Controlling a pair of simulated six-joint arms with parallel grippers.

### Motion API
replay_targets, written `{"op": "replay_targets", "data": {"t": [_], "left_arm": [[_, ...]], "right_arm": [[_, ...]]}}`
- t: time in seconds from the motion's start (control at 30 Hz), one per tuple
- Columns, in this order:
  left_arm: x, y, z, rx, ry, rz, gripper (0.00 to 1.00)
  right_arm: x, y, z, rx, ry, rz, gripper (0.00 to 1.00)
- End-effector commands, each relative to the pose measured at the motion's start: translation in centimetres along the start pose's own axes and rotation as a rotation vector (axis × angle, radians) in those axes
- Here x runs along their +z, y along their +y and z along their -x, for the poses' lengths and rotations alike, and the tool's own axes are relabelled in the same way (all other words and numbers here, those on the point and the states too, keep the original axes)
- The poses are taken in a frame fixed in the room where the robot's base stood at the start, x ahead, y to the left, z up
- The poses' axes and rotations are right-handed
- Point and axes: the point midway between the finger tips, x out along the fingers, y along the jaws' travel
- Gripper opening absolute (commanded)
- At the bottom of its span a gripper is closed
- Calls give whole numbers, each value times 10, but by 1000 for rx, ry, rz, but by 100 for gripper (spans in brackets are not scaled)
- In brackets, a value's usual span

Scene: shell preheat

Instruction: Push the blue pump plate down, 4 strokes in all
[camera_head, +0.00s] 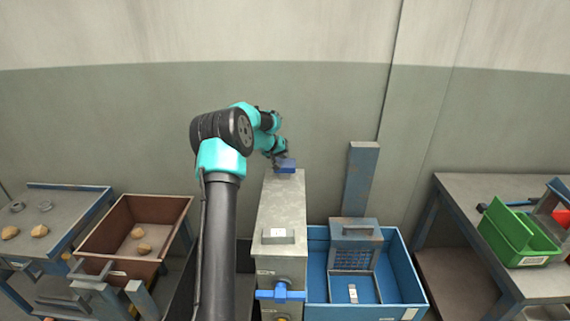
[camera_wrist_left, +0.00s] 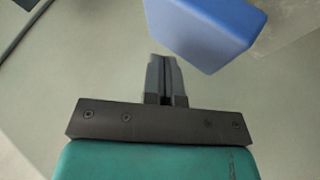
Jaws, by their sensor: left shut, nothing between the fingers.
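The blue pump plate (camera_head: 286,167) is a small blue block at the far end of the top of a tall grey metal housing (camera_head: 282,206). In the left wrist view the plate (camera_wrist_left: 205,30) fills the upper middle, just beyond the fingertips. My left gripper (camera_head: 281,157) is at the plate in the head view, and its fingers are shut and empty. In the left wrist view the left gripper (camera_wrist_left: 164,62) points towards the plate's edge. I cannot tell whether the fingertips touch it. My right gripper is not in view.
A blue valve handle (camera_head: 280,292) is on the housing's front. A blue bin (camera_head: 405,285) with a grey grated box (camera_head: 354,232) stands right of it. A brown tray (camera_head: 105,238) with lumps is at left. A green bin (camera_head: 510,232) sits on the right table.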

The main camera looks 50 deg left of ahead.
Motion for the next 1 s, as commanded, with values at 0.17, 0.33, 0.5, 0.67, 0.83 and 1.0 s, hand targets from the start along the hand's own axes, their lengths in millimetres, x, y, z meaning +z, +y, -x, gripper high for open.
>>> {"op": "replay_targets", "data": {"t": [0.17, 0.33, 0.5, 0.67, 0.83, 1.0], "left_arm": [[-1, 1, 1, 0, 1, -1, 0], [-6, 6, 7, 0, 1, -3, 0], [-13, 13, 17, 1, 3, -2, 0], [-19, 19, 26, 1, 2, -2, 0], [-24, 24, 33, 0, 1, -1, 0], [-26, 25, 35, -1, 0, 0, 0]], "right_arm": [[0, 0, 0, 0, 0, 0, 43], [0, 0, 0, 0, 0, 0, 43], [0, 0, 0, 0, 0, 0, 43], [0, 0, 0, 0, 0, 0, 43], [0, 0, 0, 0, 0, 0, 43], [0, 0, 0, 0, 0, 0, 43]]}}
